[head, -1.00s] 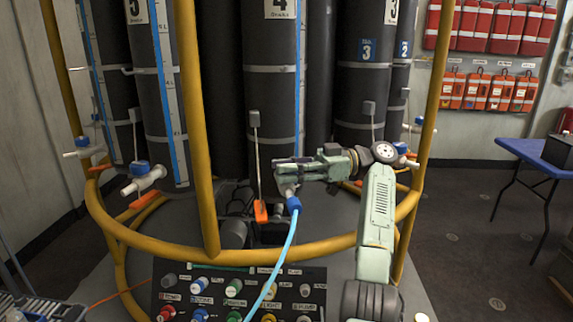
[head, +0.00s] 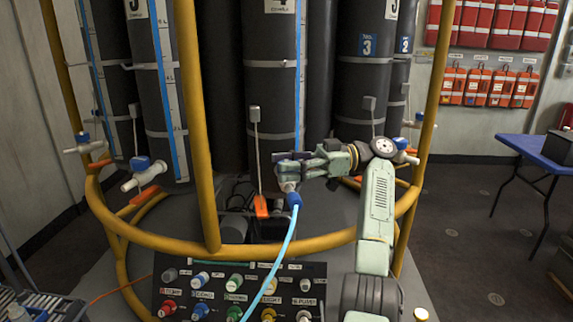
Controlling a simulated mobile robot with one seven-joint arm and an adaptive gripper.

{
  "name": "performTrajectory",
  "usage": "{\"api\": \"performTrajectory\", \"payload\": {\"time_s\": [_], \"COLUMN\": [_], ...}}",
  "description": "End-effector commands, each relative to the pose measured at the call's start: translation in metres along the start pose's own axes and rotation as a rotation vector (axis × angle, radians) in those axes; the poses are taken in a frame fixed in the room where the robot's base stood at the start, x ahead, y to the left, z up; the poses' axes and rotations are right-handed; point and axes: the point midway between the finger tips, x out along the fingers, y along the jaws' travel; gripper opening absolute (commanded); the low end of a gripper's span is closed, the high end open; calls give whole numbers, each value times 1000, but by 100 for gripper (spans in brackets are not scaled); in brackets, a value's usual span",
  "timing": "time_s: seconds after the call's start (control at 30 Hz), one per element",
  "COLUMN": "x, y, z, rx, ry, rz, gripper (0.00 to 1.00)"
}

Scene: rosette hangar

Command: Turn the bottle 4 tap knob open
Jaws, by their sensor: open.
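Bottle 4 (head: 262,100), a tall black cylinder with grey bands and a blue scale strip, stands upright in the middle of the head view. Its pale tap (head: 287,184) sits low at its front, with a blue collar (head: 294,199) and a light blue hose (head: 282,250) hanging from it. My gripper (head: 288,163) reaches in from the right, pointing left, just above the tap body. Its jaws are open at the knob's height. The knob of tap 4 is mostly hidden by the fingers. I cannot tell whether they touch it.
A yellow tubular rail (head: 270,251) rings the bottles, with uprights at left and right. Bottle 5's tap (head: 143,178) with a blue knob is at left. An orange tag (head: 261,207) hangs beside tap 4. A knob panel (head: 240,288) is below. A blue table (head: 530,150) stands right.

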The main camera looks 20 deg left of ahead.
Motion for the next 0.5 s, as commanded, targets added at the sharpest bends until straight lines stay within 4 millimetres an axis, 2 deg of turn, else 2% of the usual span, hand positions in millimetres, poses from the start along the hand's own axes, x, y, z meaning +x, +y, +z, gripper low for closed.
{"api": "performTrajectory", "payload": {"time_s": [0.17,0.27,0.5], "x": [0,0,0], "y": [0,0,0], "z": [-4,-15,-63], "rx": [-1,-2,-2], "ry": [0,0,-1], "rz": [1,1,0], "gripper": [56,56,56]}}
